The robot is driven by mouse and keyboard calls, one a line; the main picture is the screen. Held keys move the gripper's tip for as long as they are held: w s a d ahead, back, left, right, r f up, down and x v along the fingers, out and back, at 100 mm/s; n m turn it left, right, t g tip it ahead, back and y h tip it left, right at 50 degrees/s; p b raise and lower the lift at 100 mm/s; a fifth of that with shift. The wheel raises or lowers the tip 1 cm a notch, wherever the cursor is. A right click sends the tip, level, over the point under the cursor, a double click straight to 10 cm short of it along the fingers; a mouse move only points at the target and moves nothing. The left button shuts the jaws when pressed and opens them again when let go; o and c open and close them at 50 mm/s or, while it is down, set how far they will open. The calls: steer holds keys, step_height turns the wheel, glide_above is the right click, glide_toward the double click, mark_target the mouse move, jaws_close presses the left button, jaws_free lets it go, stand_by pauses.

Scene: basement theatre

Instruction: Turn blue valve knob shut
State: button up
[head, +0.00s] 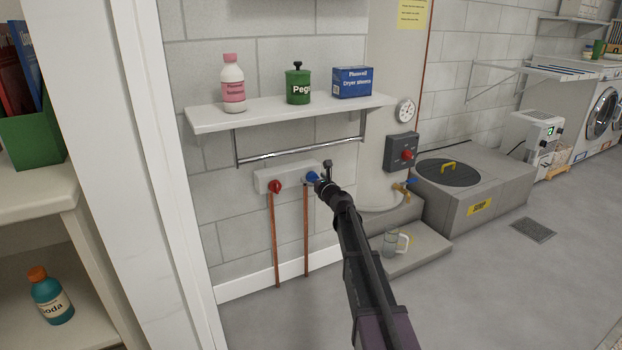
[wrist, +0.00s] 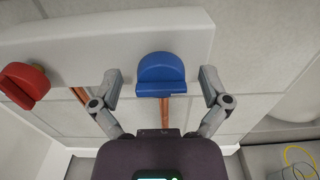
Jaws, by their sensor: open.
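The blue valve knob (head: 311,177) is on the right part of a white wall-mounted valve box (head: 257,182), above a copper pipe. In the head view my arm and gripper (head: 325,178) partly cover it. In the wrist view the blue knob (wrist: 161,74) sits between the two open fingers of my gripper (wrist: 162,88), with a visible gap on each side. I cannot tell whether the fingertips reach as deep as the knob. A red knob (head: 275,187) is on the left of the same box; it also shows in the wrist view (wrist: 24,84).
A towel bar (head: 300,151) and a shelf (head: 225,117) with a bottle, a green tin and a blue box are above the knobs. A water heater (head: 380,150) stands close on the right. A glass mug (head: 391,242) is on the low step. A white door frame is at left.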

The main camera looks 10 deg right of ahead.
steer(key=shift+w+a, duration=0.1)
steer(key=shift+w, duration=0.15)
steer(key=c, duration=1.1)
steer(key=shift+a, duration=0.35)
steer(key=shift+c, duration=0.2)
steer(key=shift+d, duration=0.15)
